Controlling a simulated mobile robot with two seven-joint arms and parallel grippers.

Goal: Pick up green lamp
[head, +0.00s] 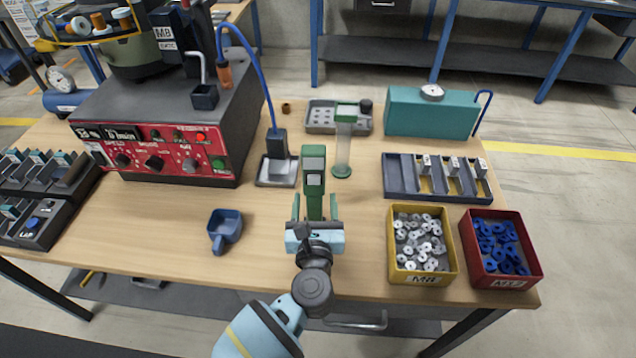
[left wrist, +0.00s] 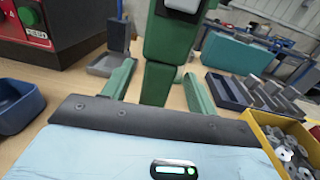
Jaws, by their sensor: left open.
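The green lamp (head: 314,182) stands upright near the front middle of the table, a dark green body with a pale panel near its top. In the left wrist view its green body (left wrist: 160,84) rises between the two fingers, its top cut off by the frame. My left gripper (head: 314,203) is open, with one green finger on each side of the lamp's lower part. In the left wrist view a gap shows beside the lamp on both sides. The lamp's foot is hidden behind the gripper. My right gripper is not in view.
A clear tube with green ends (head: 343,150) stands behind the lamp. A blue scoop-like cup (head: 225,232) lies left. A yellow bin (head: 393,264) and red bin (head: 475,272) stand right. A square-based black device (head: 276,145) with a blue cable stands behind left.

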